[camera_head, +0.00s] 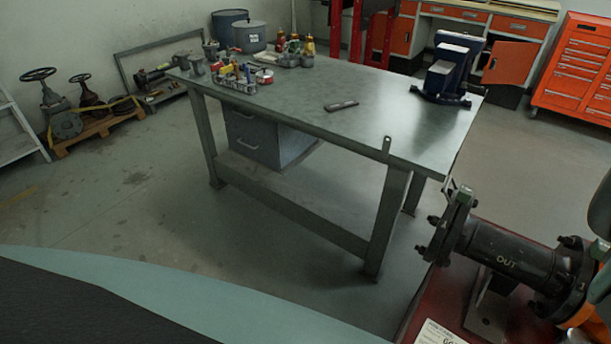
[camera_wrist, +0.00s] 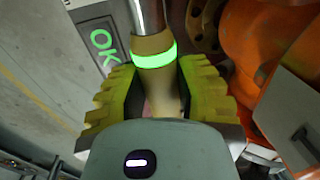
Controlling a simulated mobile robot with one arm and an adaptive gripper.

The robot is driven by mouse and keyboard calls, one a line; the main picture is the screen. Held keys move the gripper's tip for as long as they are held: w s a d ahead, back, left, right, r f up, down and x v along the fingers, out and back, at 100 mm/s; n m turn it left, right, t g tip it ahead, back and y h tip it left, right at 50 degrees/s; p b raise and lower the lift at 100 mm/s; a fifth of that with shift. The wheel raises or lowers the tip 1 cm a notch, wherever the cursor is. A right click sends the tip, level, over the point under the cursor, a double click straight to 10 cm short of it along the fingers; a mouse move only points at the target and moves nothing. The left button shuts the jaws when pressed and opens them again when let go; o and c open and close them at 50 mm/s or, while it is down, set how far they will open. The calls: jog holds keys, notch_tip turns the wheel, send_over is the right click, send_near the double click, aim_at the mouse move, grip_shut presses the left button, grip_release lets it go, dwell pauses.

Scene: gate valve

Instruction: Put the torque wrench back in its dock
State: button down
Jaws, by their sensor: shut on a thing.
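In the wrist view, my gripper (camera_wrist: 157,75) has its two yellow ridged fingers closed on either side of the torque wrench (camera_wrist: 150,45). The wrench shows a tan handle, a glowing green ring and a silver shaft running up out of the top of the picture. Its far end is out of view, and the lower handle is partly hidden by the gripper body. A grey panel with green "OK" letters (camera_wrist: 103,48) shows just left of the shaft. My gripper and the wrench do not show in the head view. I cannot make out the dock in either view.
An orange body with a bolted flange (camera_wrist: 205,25) lies close on the right in the wrist view. In the head view, a black flanged pipe marked OUT (camera_head: 505,258) stands at lower right. A steel workbench (camera_head: 300,105) bears a blue vise (camera_head: 447,70); floor in front is clear.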

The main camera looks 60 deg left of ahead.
jog(key=shift+w+f+b, duration=0.1)
jog(key=shift+f+b, duration=3.5)
jog(key=shift+f, duration=0.1)
jog(key=c, duration=0.9)
grip_release()
jog(key=shift+w+r, duration=0.1)
jog(key=shift+o, duration=1.1)
